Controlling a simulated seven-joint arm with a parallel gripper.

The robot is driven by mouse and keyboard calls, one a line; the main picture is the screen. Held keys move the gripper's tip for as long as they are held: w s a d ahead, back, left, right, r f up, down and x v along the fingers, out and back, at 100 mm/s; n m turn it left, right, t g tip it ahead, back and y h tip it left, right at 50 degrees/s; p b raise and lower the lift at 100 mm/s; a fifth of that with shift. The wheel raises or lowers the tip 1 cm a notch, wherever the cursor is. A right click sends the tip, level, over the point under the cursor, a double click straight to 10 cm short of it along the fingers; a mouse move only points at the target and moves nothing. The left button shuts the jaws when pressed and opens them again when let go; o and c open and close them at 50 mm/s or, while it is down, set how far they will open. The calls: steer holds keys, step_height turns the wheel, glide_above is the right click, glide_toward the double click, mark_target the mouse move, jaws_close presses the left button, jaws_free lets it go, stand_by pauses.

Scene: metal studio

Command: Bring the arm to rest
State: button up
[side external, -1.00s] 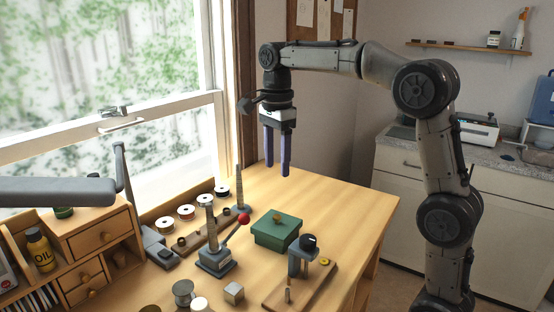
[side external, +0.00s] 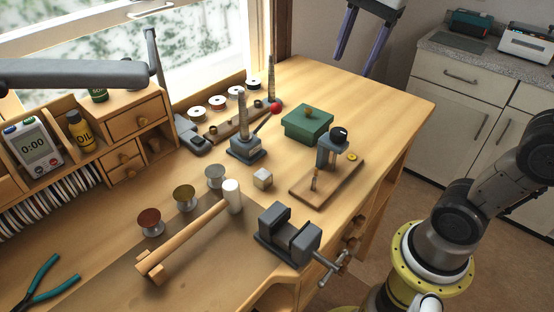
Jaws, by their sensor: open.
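My gripper (side external: 361,42) shows at the top of the side view, partly cut off by the frame's upper edge. Its two purple fingers point down, stand apart, and hold nothing. It hangs above and beyond the bench's back right part, clear of everything on it. My arm's lower links and yellow-ringed base are at the lower right; the links between are out of frame.
The wooden bench (side external: 390,110) carries a green box (side external: 307,124), a small press on a board (side external: 328,178), a lever tool with a red knob (side external: 245,148), a mallet (side external: 190,232), a vise (side external: 288,235), spools and pliers (side external: 38,285). A grey lamp arm (side external: 75,73) crosses the left.

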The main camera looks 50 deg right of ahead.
steer(key=s+a+f+n+t, duration=0.2)
steer(key=s+f+n, duration=0.8)
steer(key=n, duration=0.7)
steer(key=shift+s+f+n+t, duration=0.15)
steer(key=shift+f+n+t, duration=0.25)
steer(key=shift+f, duration=0.85)
